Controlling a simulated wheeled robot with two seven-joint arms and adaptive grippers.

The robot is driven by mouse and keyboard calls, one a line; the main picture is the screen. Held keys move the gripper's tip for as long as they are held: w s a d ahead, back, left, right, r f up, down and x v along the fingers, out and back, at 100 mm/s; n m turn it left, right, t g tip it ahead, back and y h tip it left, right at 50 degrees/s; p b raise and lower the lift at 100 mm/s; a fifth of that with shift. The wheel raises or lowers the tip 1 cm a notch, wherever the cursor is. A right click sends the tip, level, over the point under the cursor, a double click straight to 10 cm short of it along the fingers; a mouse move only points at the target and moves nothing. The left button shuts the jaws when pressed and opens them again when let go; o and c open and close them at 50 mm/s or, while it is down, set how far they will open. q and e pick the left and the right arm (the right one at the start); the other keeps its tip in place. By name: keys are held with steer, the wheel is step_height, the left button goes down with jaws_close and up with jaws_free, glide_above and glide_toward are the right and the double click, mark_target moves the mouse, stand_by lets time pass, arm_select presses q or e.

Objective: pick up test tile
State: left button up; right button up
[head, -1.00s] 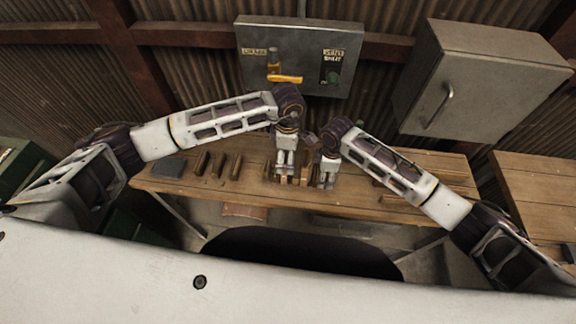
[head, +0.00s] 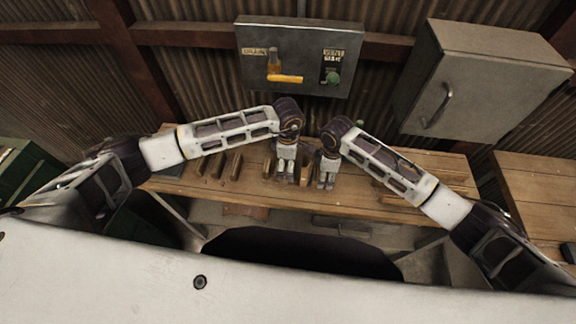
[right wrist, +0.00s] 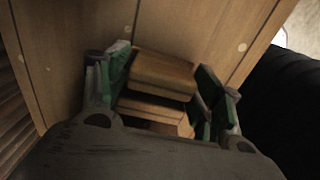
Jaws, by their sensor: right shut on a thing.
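My right gripper (head: 327,184) is low over the wooden workbench (head: 350,192), right of my left gripper. In the right wrist view its green-padded fingers (right wrist: 165,98) stand on both sides of a light wooden tile (right wrist: 162,72), and it is shut on this tile. More wooden edges show just below the tile in that view; I cannot tell whether they touch it. My left gripper (head: 285,176) points down over the bench beside the right one. Its fingers are too small to tell open from shut. The grippers partly hide the bench between them.
Several wooden blocks (head: 217,165) stand on the bench left of my grippers. A wall panel (head: 300,60) with a yellow handle and green button is behind. A grey cabinet (head: 485,85) hangs at right. The bench right of my right gripper is mostly clear.

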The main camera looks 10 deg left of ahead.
arm_select(q)
steer(key=shift+c, duration=0.4)
steer(key=c, duration=1.4)
steer(key=shift+r, duration=0.15)
steer(key=shift+r, duration=4.9)
arm_select(e)
steer(key=o, duration=1.2)
